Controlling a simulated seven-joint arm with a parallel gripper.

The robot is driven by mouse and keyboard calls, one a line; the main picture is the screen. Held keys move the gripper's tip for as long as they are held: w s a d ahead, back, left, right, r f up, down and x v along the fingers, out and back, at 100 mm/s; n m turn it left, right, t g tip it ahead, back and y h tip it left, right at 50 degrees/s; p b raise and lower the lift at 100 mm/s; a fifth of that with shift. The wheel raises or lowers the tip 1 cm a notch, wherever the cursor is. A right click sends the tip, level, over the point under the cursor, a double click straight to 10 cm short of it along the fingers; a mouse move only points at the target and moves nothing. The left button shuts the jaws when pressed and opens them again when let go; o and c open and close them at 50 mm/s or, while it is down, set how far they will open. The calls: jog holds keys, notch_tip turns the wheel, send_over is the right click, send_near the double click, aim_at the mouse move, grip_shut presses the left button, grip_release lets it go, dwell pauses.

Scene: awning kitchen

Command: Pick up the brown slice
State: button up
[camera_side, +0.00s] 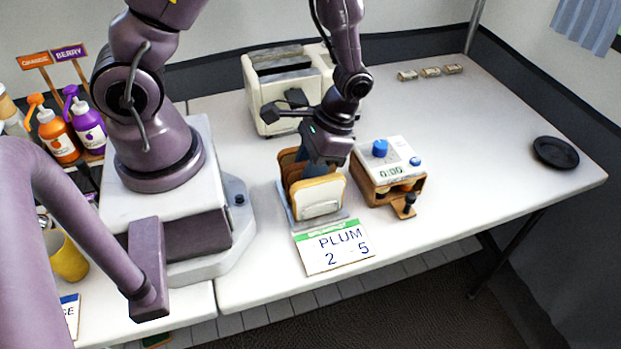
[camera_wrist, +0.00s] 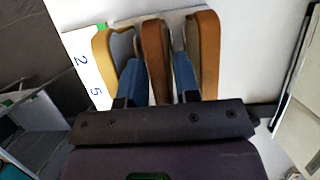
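The brown slice (camera_wrist: 155,58) stands upright in the middle of three slices in the wrist view. A pale slice with a tan crust (camera_wrist: 103,62) stands to its left and another tan-edged slice (camera_wrist: 208,55) to its right. My gripper (camera_wrist: 160,75) is open, with one blue finger on each side of the brown slice, down in the gaps between slices. I cannot tell whether the fingers touch it. In the side view my gripper (camera_side: 322,158) reaches down into the rack (camera_side: 325,222) from above; the front pale slice (camera_side: 318,198) hides most of the brown one.
A white toaster (camera_side: 262,92) stands behind the rack. A timer box with a blue knob (camera_side: 385,165) is close on the right. A PLUM 2 5 card (camera_side: 335,248) lies in front. A black plate (camera_side: 556,152) is at far right, with clear table between.

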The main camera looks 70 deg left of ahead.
jog(key=shift+f, duration=0.25)
dwell(0.4)
jog(key=c, duration=0.5)
